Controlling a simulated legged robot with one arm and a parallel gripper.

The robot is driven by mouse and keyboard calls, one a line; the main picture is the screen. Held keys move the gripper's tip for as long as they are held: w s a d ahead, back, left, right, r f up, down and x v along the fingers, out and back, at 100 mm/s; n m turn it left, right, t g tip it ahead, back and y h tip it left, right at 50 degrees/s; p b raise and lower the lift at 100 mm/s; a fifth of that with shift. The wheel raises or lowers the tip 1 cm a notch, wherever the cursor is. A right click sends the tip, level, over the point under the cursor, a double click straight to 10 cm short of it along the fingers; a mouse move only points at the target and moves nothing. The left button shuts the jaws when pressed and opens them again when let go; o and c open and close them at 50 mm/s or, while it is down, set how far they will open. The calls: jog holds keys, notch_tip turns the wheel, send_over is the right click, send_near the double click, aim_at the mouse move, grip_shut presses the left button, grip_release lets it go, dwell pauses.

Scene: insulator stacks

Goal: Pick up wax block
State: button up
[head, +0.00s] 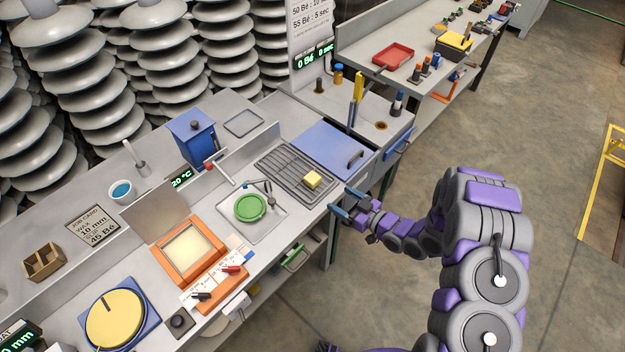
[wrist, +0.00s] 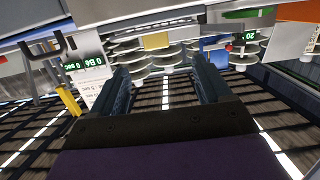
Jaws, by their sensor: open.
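The wax block (head: 311,179) is a small pale yellow block lying on the dark metal rack (head: 292,172) near the front edge of the workbench. A yellow block (wrist: 155,41), which looks like the same one, shows in the wrist view beyond the fingers, roughly between them. My gripper (head: 345,201) is open, with its two blue fingers apart, just to the right of the rack and pointing toward the block. In the wrist view, the gap between the fingers (wrist: 160,72) is empty. The gripper is apart from the block.
A blue lid with a handle (head: 334,149) lies behind the rack. A green round dish (head: 250,207) and a thin curved tap-like piece stand to its left. An orange frame (head: 188,250) lies farther left. Open floor is at right.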

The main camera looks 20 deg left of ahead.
aim_at(318, 182)
jog(key=b+x, duration=0.2)
jog(key=x, duration=0.8)
jog(key=shift+w+a+f, duration=0.1)
jog(key=shift+w+a, duration=0.05)
jog(key=shift+w, duration=0.05)
jog(key=shift+w+a+b, duration=0.2)
jog(key=shift+w+b, duration=0.35)
jog(key=shift+w, duration=0.05)
jog(key=shift+a, duration=0.1)
